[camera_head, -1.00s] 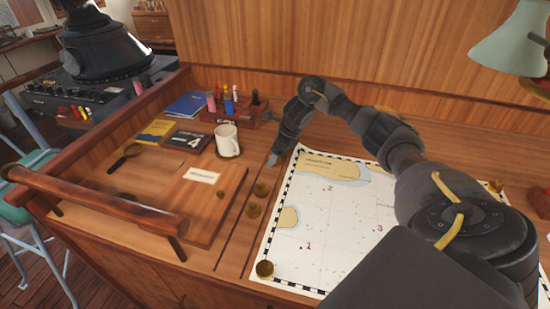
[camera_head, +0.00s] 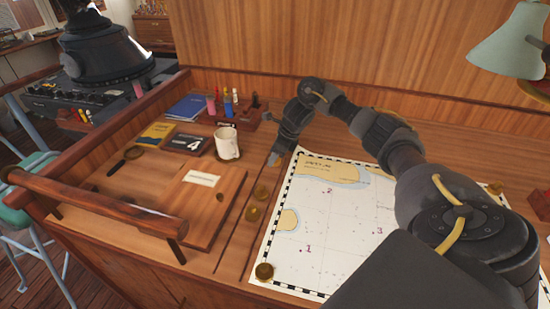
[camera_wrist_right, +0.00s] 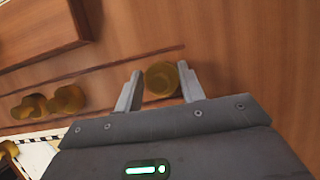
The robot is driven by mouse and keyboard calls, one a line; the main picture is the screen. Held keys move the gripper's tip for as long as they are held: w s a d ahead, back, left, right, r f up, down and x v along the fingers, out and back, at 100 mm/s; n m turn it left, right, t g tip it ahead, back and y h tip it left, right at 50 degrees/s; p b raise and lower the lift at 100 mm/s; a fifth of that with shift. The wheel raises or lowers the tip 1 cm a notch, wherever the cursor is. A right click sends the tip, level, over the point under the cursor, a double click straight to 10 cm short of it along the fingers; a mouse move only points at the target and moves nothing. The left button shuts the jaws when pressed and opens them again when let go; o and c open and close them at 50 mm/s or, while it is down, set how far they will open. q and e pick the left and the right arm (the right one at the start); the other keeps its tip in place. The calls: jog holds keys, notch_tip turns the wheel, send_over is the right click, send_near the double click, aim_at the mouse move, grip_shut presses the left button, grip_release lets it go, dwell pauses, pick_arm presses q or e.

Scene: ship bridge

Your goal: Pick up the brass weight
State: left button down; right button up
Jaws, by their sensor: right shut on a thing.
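My right gripper (camera_head: 274,158) is low over the desk, just beyond the chart's top left corner. In the right wrist view its two fingers (camera_wrist_right: 160,88) are shut on a round brass weight (camera_wrist_right: 161,78), which sits between them. In the head view I cannot make out this weight at the gripper. Two more brass weights (camera_head: 261,190) (camera_head: 254,211) stand on the wood left of the chart, and another (camera_head: 264,272) is at its lower left corner. The near pair also shows in the right wrist view (camera_wrist_right: 68,98). My left gripper is not in view.
The chart (camera_head: 330,230) lies under my right arm. A raised rail (camera_head: 110,205) edges the desk; a lamp (camera_head: 508,40) stands right.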

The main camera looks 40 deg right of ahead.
jog(key=shift+w+r, duration=0.1)
jog(key=shift+r, duration=0.4)
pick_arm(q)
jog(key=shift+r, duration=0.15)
pick_arm(e)
jog(key=s+r, duration=1.1)
jog(key=s, duration=0.3)
jog(key=shift+a+r, duration=0.25)
jog(key=shift+a, duration=0.2)
pick_arm(q)
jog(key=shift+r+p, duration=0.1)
jog(key=shift+p, duration=0.2)
pick_arm(e)
jog(key=shift+s, duration=0.15)
